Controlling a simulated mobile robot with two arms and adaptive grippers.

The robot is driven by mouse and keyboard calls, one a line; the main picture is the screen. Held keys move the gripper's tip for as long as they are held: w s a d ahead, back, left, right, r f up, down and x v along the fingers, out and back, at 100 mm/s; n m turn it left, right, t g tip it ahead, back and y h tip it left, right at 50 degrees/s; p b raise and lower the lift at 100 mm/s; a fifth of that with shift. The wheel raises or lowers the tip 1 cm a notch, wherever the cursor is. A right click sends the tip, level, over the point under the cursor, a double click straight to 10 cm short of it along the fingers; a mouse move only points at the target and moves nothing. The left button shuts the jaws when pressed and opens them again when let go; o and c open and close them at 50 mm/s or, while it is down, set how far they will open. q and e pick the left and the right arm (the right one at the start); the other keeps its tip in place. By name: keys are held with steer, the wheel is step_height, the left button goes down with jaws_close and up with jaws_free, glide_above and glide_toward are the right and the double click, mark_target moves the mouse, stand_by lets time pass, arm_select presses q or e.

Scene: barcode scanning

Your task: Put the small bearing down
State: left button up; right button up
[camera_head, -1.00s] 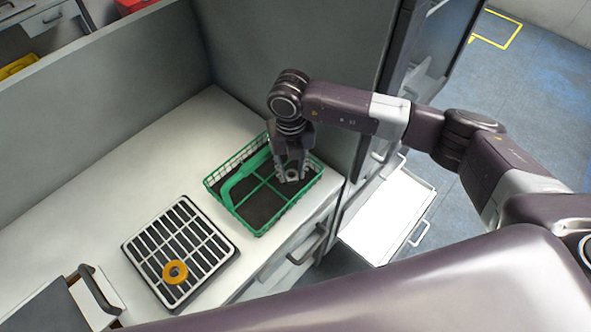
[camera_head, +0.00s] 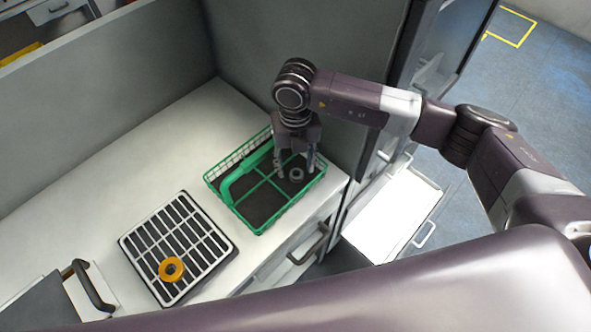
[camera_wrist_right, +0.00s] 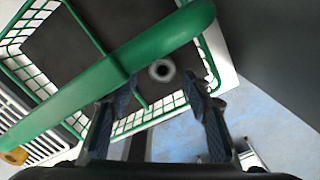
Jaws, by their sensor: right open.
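The small bearing (camera_head: 296,174) is a grey ring lying in the right-hand compartment of the green basket (camera_head: 262,233). In the right wrist view the bearing (camera_wrist_right: 162,70) shows on the dark floor of the basket (camera_wrist_right: 140,118), close to the green handle. My right gripper (camera_head: 295,172) is open just above the bearing, its fingers apart and nothing between them. In the right wrist view the open fingers (camera_wrist_right: 158,95) stand on either side below the bearing in the picture. My left gripper is not in view.
A white-framed slotted rack (camera_head: 210,215) with an orange ring (camera_head: 171,270) on it stands left of the basket on the white counter (camera_head: 110,180). A grey wall panel (camera_head: 270,50) rises close behind the basket. An open drawer (camera_head: 390,215) lies to the right.

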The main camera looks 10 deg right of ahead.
mark_target(295, 175)
step_height(295, 175, up, 10)
steer(key=b, duration=0.3)
steer(key=shift+f, duration=0.2)
